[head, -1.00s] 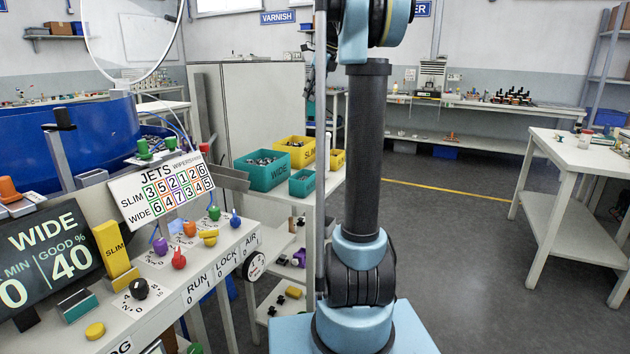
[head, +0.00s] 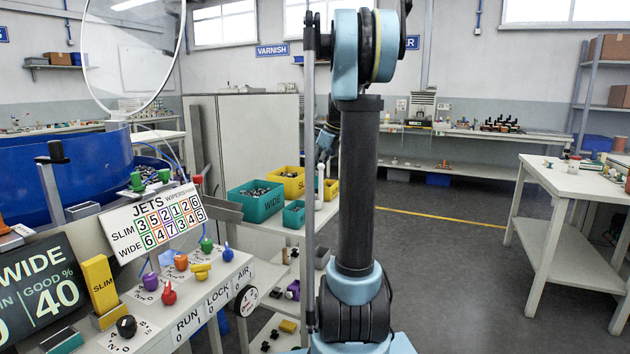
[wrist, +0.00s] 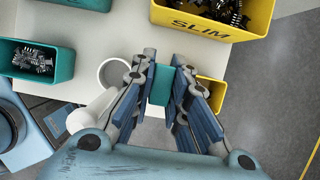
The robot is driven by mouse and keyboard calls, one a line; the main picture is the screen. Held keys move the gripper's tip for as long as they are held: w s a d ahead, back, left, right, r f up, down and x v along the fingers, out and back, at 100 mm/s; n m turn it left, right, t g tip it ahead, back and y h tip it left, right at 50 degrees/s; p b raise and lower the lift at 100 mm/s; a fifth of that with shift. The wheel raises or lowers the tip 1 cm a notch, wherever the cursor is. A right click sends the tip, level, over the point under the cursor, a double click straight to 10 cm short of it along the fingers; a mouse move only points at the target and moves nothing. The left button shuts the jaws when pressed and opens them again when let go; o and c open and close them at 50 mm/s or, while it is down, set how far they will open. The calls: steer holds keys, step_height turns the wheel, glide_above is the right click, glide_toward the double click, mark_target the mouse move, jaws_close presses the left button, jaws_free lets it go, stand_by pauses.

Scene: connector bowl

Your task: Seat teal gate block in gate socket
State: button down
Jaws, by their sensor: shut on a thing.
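In the wrist view my gripper (wrist: 161,82) is shut on a small teal block (wrist: 160,86), held between its fingertips above a pale shelf. The fingers cover the block's sides, and its label, if any, is hidden. In the head view part of my wrist (head: 328,138) shows behind the pole near the bins; the held block cannot be made out there. A yellow SLIM block (head: 100,283) stands on the machine panel at left. A teal piece with a dark top (head: 63,341) lies beside it. I cannot tell which part is the gate socket.
Teal WIDE bin (head: 256,201) and yellow SLIM bin (wrist: 212,30) hold dark parts. Smaller teal (head: 293,214) and yellow (wrist: 211,92) bins stand near. Knobs and levers crowd the panel (head: 195,298).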

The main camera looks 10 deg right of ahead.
mark_target(313, 186)
steer(key=shift+f, duration=1.85)
steer(key=c, duration=1.6)
jaws_free()
steer(key=shift+o, duration=0.2)
